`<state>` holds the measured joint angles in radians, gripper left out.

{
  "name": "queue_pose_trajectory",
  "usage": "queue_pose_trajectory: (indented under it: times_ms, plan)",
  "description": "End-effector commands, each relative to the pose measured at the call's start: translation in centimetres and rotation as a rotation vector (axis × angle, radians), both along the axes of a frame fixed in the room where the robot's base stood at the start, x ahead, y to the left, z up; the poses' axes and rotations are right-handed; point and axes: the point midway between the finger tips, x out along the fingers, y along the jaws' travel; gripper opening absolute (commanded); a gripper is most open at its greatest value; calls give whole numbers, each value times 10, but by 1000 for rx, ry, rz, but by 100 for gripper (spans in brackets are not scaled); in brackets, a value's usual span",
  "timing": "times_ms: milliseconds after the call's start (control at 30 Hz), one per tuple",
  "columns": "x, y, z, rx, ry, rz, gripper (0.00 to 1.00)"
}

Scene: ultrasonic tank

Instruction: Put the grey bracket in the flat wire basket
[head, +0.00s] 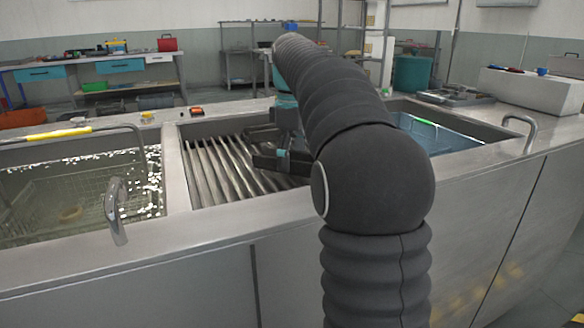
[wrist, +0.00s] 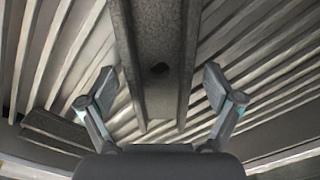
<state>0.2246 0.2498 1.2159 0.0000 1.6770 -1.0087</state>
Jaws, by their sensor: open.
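The grey bracket (wrist: 157,45) shows in the wrist view as a long channel-shaped piece with a dark hole, over the metal slats. My gripper (wrist: 158,88) is open, with one finger on each side of the bracket's near end and a gap to each. In the head view my gripper (head: 268,148) is low over the slatted middle bay (head: 215,170); I cannot make out the bracket there. A wire basket (head: 95,205) sits in the liquid of the left tank, with a pale ring in it; I cannot tell whether it is the flat one.
Metal dividers and a raised rim (head: 176,170) edge the slatted bay. A blue-lined basin (head: 440,135) lies to the right, partly behind my arm. A dark flat bar (wrist: 55,130) shows at lower left in the wrist view.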

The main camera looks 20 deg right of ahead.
Motion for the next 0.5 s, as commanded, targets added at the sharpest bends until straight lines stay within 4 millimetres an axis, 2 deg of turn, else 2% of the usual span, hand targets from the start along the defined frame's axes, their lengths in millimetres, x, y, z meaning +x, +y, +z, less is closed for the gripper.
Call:
queue_pose_trajectory:
  times_ms: [167, 200, 500]
  plan:
    - [0, 0, 0, 0, -1, 0, 91]
    - [0, 0, 0, 0, -1, 0, 88]
    - [0, 0, 0, 0, 0, 0, 13]
